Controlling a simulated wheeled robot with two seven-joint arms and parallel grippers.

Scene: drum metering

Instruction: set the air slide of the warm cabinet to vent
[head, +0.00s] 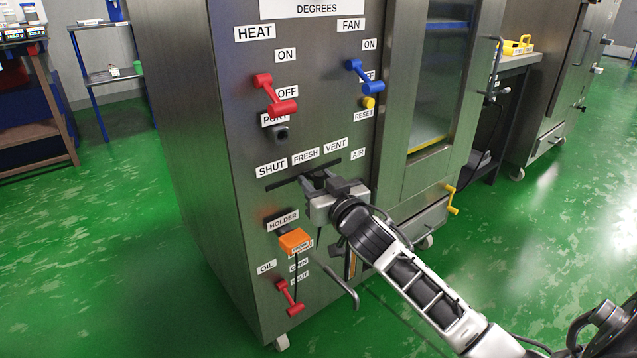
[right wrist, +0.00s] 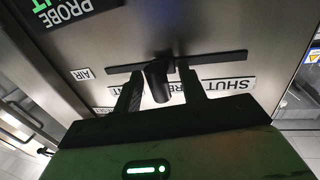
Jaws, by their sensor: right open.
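The warm cabinet (head: 185,120) stands left of centre in the head view. Its air slide runs in a dark slot (head: 279,184) under the labels SHUT, FRESH (head: 305,157) and VENT (head: 336,144). In the right wrist view, upside down, the slide's dark knob (right wrist: 157,82) sticks out near the middle of the slot, by the partly hidden FRESH label. My right gripper (head: 318,180) is open at the slot, its fingers (right wrist: 160,88) on either side of the knob with gaps. In the head view the gripper hides the knob. My left gripper is not in view.
Above the slot are the red HEAT lever (head: 276,95) and blue FAN lever (head: 359,76). Below are an orange probe (head: 295,241) in its holder and a red OIL lever (head: 289,298). A glass-fronted door (head: 438,80) is to the right. Green floor is clear at left.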

